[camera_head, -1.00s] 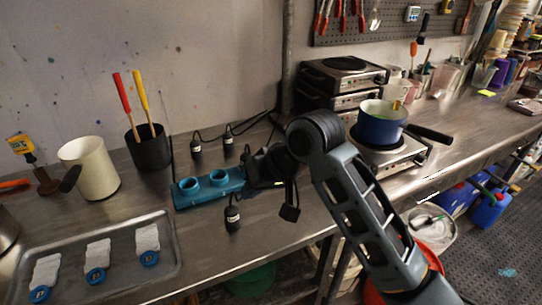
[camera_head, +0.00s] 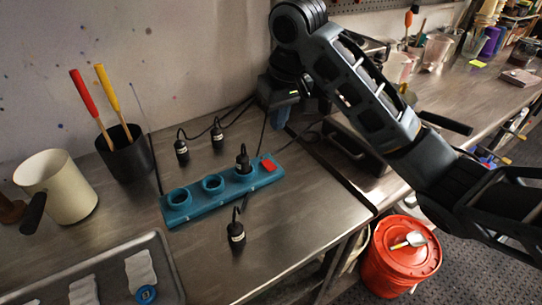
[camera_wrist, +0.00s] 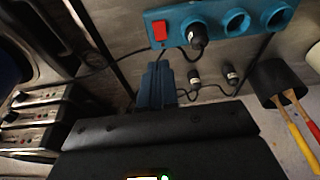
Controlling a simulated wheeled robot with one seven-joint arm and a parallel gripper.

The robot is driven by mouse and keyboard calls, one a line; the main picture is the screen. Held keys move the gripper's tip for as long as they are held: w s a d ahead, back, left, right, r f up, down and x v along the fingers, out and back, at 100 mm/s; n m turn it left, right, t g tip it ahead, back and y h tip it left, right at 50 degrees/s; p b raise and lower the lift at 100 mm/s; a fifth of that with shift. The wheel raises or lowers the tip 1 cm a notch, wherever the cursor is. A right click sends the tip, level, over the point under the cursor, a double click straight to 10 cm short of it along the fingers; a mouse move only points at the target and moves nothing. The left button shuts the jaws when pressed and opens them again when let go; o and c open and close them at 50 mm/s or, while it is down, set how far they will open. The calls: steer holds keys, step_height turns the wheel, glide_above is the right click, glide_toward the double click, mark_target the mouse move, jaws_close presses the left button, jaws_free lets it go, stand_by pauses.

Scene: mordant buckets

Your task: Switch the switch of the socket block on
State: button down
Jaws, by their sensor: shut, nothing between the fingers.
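The teal socket block (camera_head: 225,190) lies on the steel bench, with a red switch (camera_head: 268,165) at its right end. A black plug (camera_head: 242,160) stands in the socket beside the switch; the two other sockets are empty. I cannot tell which way the switch is tipped. My gripper (camera_head: 281,117) is above and behind the switch end, apart from it. In the wrist view my gripper's blue fingers (camera_wrist: 157,84) are shut and empty, pointing toward the block (camera_wrist: 180,22) and its red switch (camera_wrist: 159,32). The fingertips are partly hidden in the head view.
Two loose plugs (camera_head: 182,149) (camera_head: 217,135) with cables stand behind the block, and another (camera_head: 236,234) stands in front. A black holder (camera_head: 125,155) with red and yellow handles is at left, near a cream pot (camera_head: 62,190). Hot plates (camera_wrist: 35,115) are beside my gripper.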

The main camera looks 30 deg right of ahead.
steer(key=b, duration=0.1)
glide_above(272, 167)
steer(key=shift+s+x, duration=0.85)
steer(key=shift+x, duration=2.85)
steer(key=f, duration=0.2)
steer(key=f+p, duration=0.1)
steer(key=f, duration=0.3)
steer(key=shift+s+f, duration=0.25)
steer(key=shift+s, duration=0.05)
steer(key=shift+f, duration=0.1)
